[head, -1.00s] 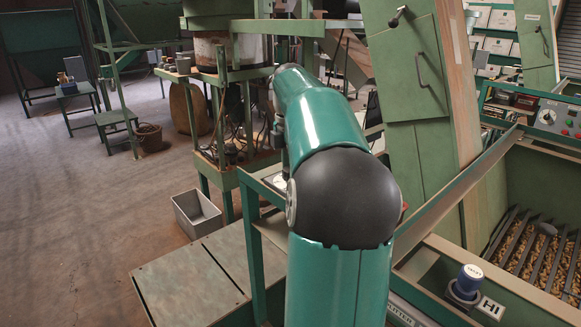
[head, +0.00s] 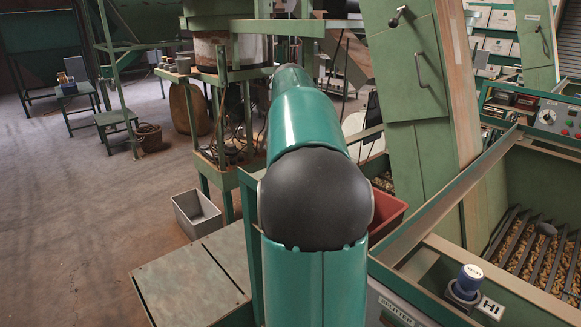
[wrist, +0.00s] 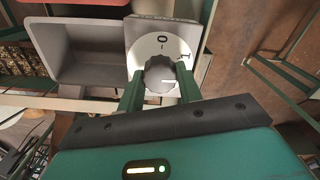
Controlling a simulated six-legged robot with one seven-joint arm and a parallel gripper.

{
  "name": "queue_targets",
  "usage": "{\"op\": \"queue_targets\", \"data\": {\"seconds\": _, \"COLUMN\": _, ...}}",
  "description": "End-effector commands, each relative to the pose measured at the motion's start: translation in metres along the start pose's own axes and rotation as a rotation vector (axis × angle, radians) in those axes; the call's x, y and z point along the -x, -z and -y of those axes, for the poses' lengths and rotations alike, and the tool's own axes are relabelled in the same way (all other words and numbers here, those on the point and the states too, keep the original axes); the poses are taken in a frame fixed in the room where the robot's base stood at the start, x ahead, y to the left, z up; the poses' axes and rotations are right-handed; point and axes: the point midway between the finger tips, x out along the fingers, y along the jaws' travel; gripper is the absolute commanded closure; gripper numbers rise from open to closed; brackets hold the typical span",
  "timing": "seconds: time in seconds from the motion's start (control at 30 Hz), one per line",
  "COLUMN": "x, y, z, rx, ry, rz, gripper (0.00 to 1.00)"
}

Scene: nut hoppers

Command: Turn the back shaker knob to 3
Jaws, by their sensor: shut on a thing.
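In the wrist view a dark round knob (wrist: 158,74) sits on a white dial plate on a grey box. The dial plate (wrist: 150,48) shows a 0 at the top and a mark like a 1 to its right; other marks are hidden. A white line on the knob points to the right in the picture. My gripper (wrist: 160,84) has one green finger on each side of the knob and is shut on it. In the head view my own arm hides the knob and gripper.
A grey open bin (wrist: 85,50) is left of the dial in the wrist view. In the head view a red bin (head: 387,212) shows right of my arm, beside a sorter with a blue knob (head: 470,275). A grey box (head: 197,214) stands on the floor at left.

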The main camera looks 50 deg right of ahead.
Motion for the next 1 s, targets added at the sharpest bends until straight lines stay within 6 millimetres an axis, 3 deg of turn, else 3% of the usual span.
{"op": "queue_targets", "data": {"seconds": 1.0, "x": 0.0019, "y": 0.0004, "z": 0.0, "rx": -0.964, "ry": -0.002, "rz": -0.004, "gripper": 0.88}}
